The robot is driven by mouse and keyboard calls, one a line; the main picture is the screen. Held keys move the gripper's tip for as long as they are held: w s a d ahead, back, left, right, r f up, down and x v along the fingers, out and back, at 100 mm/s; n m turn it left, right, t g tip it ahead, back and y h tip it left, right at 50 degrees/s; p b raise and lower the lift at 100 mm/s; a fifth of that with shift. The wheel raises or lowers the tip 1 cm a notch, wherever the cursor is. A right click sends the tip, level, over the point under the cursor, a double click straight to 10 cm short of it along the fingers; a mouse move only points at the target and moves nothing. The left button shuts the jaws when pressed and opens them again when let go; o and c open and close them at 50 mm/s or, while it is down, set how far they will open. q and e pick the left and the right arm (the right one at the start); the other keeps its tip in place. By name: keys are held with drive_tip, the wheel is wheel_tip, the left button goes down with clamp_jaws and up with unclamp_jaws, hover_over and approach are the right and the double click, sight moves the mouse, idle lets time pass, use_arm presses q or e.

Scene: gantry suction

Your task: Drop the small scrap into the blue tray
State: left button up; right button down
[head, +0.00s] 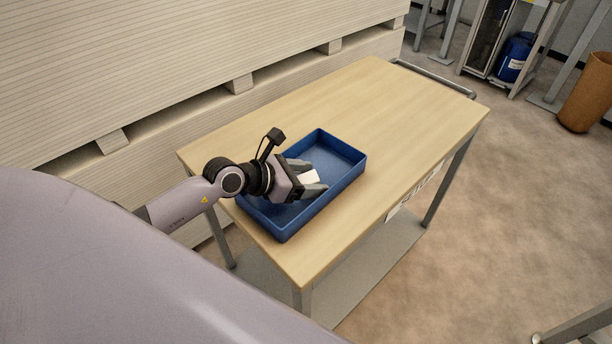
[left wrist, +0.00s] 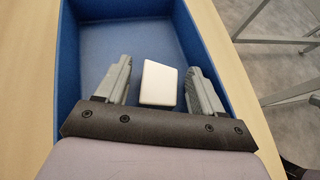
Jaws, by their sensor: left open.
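The blue tray (head: 345,183) sits on the wooden top of a cart. It also shows in the left wrist view (left wrist: 68,60). The small scrap (head: 309,176) is a pale, block-like piece. In the left wrist view the scrap (left wrist: 159,84) lies between the two fingers, with a gap on each side. My left gripper (head: 314,178) is open, over the inside of the tray; it also shows in the left wrist view (left wrist: 160,82). I cannot tell for sure whether the scrap rests on the tray floor. My right gripper is not in view.
The cart's wooden top (head: 400,110) is clear around the tray. A big stack of pale boards (head: 180,60) stands along the cart's far left side. A brown bin (head: 588,92) and a blue container (head: 514,57) stand at the back right.

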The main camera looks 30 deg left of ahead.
use_arm(q)
drive_tip(key=shift+r, duration=0.25)
drive_tip(key=shift+s+a, duration=0.2)
drive_tip(key=shift+s, duration=0.05)
drive_tip(key=v, duration=0.9)
drive_tip(key=shift+v, duration=1.2)
